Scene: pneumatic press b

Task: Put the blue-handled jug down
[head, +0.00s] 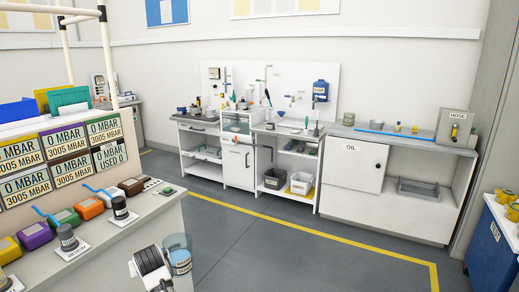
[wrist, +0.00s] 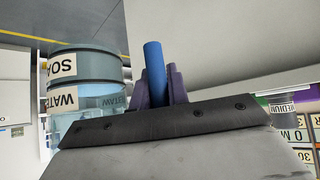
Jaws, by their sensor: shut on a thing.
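The blue-handled jug is a clear, round vessel (head: 178,255) at the bottom of the head view, by the right end of the near bench. In the head view my wrist hides part of the jug's left side, and the fingers cannot be made out. Whether its base touches anything is not visible.
Open grey floor (head: 300,255) lies to the right. White workbenches (head: 240,165) line the back wall. A blue cabinet (head: 488,245) stands at far right.

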